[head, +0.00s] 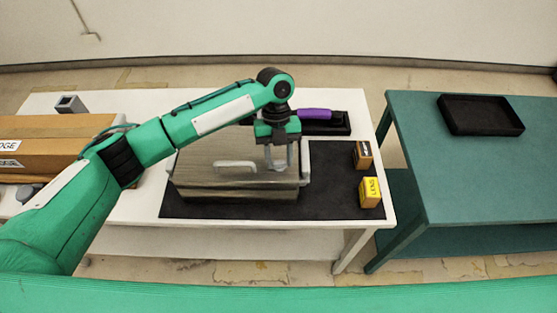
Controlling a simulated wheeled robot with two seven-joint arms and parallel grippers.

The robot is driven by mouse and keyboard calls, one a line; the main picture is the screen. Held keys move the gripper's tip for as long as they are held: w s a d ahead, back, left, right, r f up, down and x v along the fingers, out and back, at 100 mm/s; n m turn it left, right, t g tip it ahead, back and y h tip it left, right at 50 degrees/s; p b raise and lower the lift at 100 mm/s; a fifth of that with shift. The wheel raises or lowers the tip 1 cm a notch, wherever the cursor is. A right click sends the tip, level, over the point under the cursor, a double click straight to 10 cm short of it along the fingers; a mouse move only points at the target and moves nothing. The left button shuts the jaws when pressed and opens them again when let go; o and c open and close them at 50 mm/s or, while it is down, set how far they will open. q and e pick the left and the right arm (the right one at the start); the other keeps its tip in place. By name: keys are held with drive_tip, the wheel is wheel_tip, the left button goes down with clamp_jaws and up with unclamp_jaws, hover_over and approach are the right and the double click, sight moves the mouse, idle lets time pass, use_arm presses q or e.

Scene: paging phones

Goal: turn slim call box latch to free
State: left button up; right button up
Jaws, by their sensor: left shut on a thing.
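A grey-brown box (205,172) with a pale handle (236,168) on its top lies on a black mat. I take it to be the slim call box. My left gripper (279,166) points down at the right part of its top. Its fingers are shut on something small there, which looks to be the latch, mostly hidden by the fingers. The latch's turn angle cannot be made out. My right gripper is not in view.
A purple handset (314,114) lies on a black base behind the gripper. A yellow carton (370,192) and a brown carton (363,155) stand right on the mat (325,190). Long cardboard boxes (60,127) lie left. A black tray (480,115) rests on the green table (450,180).

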use_arm(q)
drive_tip(key=shift+m+y+b, duration=0.3)
drive_tip(key=shift+m+b, duration=0.1)
drive_tip(key=shift+m, duration=0.4)
drive_tip(key=o, duration=1)
drive_tip(key=shift+r, duration=0.1)
drive_tip(key=shift+w+r, duration=0.2)
drive_tip(key=shift+r, duration=0.05)
drive_tip(key=b+v, duration=0.2)
drive_tip(key=v, duration=1.1)
drive_tip(key=shift+b, duration=0.4)
